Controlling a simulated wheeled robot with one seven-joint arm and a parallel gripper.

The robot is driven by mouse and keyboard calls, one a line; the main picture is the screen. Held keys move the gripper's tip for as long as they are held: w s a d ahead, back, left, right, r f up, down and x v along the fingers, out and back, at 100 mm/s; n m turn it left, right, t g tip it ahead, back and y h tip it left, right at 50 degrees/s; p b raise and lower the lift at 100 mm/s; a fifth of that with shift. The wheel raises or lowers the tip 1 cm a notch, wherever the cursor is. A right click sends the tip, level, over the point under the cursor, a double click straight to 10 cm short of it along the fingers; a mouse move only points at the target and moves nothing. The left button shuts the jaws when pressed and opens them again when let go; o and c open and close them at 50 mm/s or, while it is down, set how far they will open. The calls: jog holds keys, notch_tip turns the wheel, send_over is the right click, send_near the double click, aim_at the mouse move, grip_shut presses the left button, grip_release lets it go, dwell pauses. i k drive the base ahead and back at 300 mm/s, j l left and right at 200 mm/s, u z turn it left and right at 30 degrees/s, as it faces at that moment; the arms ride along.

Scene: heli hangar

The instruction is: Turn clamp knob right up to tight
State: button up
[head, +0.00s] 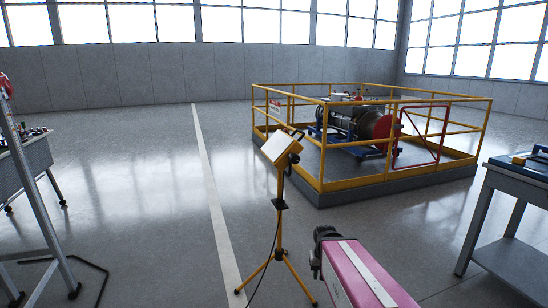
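A work light (281,148) with a pale square face stands on a yellow tripod (280,240) in the middle of the head view. The lamp is tilted. A black clamp collar (279,204) sits partway up the pole, above the spread legs. A dark bracket also shows at the lamp. The clamp knob is too small to tell apart, and so is its turn position. My pink arm comes in from the bottom right. At its far end is my dark gripper (317,262), right of the tripod in the picture and apart from the collar. Its fingers cannot be made out.
A yellow-railed platform (350,180) with machinery stands behind the lamp. A grey workbench (515,180) is at right, and a table (25,165) and grey metal frame (38,190) at left. A dark cable hangs by the tripod. The floor left of it is clear.

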aim_at(293, 159)
jog(key=i+l+u, duration=0.1)
jog(key=l+u, duration=0.25)
jog(key=l, duration=0.45)
jog(key=l+u, duration=0.4)
jog(key=l, duration=0.4)
jog(key=k+l+u, duration=0.1)
jog(key=l+u, duration=0.25)
jog(key=l, duration=0.45)
